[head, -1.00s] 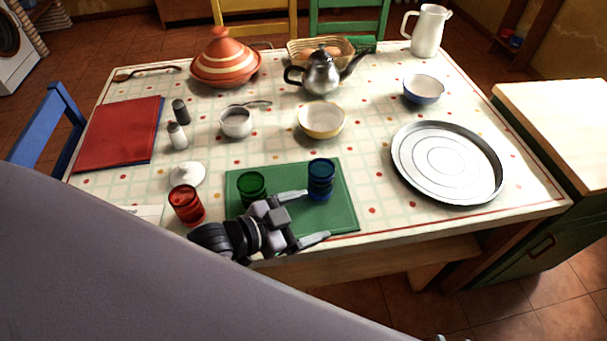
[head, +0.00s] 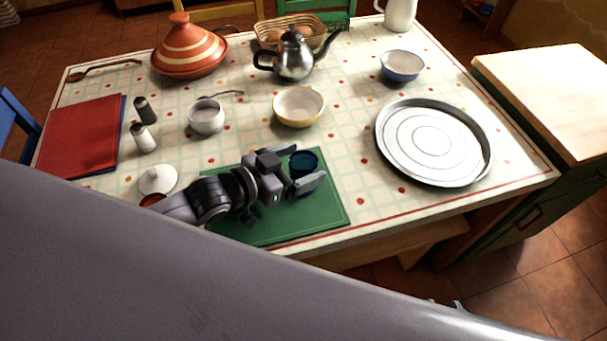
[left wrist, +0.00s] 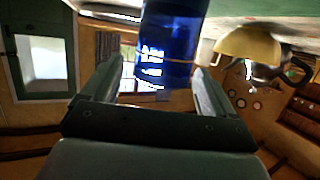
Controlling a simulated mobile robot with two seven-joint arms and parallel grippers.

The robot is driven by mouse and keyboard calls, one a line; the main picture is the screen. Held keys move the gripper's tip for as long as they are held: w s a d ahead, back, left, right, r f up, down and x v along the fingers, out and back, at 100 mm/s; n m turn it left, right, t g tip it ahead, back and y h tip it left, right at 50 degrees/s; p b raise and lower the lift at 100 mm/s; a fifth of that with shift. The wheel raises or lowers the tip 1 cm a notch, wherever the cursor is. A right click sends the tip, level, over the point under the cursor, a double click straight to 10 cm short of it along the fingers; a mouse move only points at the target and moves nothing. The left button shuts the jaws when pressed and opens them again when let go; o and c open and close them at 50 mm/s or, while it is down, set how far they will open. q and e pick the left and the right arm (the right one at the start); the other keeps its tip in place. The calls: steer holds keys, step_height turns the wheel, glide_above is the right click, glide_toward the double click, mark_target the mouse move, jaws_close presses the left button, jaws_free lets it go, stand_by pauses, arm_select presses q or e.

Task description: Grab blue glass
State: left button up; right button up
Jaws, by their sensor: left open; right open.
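The blue glass (head: 303,160) stands on the green mat (head: 325,210). My left gripper (head: 304,168) is open, with its fingers reaching to either side of the glass. In the left wrist view the blue glass (left wrist: 168,45) appears between and just beyond the two open fingertips (left wrist: 155,78). Contact cannot be made out. Tips that look like my right gripper (head: 446,304) show at the bottom of the head view, apart and far from the glass.
The red glass (head: 152,199) is mostly hidden by my left arm, and the green glass is hidden. A yellow bowl (head: 299,106), a teapot (head: 294,58), a white lid (head: 158,179) and a large round tray (head: 380,151) stand around. The table between mat and tray is clear.

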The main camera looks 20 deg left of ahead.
mark_target(313, 157)
arm_select(q)
steer(key=shift+x, duration=1.65)
steer(key=shift+a, duration=0.1)
steer(key=c, duration=1.1)
steer(key=shift+c, duration=0.2)
steer(key=shift+r, duration=0.2)
